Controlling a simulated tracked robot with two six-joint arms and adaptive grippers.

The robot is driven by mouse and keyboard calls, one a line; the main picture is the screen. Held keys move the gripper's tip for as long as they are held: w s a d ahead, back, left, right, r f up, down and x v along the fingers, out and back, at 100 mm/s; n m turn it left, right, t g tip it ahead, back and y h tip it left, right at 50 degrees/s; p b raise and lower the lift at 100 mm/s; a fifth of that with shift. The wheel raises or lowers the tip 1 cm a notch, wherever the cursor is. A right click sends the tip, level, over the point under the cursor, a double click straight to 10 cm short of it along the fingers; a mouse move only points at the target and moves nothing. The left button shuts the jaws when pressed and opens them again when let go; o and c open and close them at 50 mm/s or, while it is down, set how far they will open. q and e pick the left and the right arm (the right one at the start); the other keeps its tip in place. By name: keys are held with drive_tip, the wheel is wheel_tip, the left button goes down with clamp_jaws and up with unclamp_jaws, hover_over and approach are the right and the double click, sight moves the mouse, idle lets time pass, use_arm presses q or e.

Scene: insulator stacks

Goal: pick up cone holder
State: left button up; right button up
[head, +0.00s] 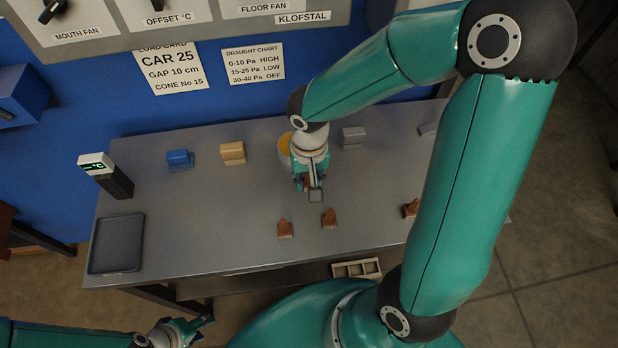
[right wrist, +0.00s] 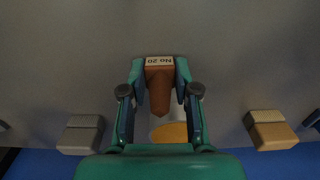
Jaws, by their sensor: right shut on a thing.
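My right gripper (head: 309,188) is over the middle of the grey table. In the right wrist view, my right gripper (right wrist: 160,95) is shut on a brown cone holder (right wrist: 159,88); its pale label reads No 20 and appears upside down. In the head view the fingers mostly hide it. Three other brown cone holders stand nearer the front: one on the left (head: 285,230), one in the middle (head: 329,218), and one on the right (head: 411,208), partly behind my right arm. My left gripper (head: 198,328) is low at the left, off the table; its jaws are unclear.
A blue block (head: 179,159), tan block (head: 232,152) and grey block (head: 353,138) stand along the back. A round yellow-topped thing (head: 284,145) is partly hidden behind my right gripper. A dark tray (head: 117,243) and display post (head: 108,175) are at left. A compartment box (head: 356,268) sits below the front edge.

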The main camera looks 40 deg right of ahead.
drive_tip(key=shift+f, duration=0.1)
drive_tip(key=o, duration=1)
drive_tip(key=shift+o, duration=0.2)
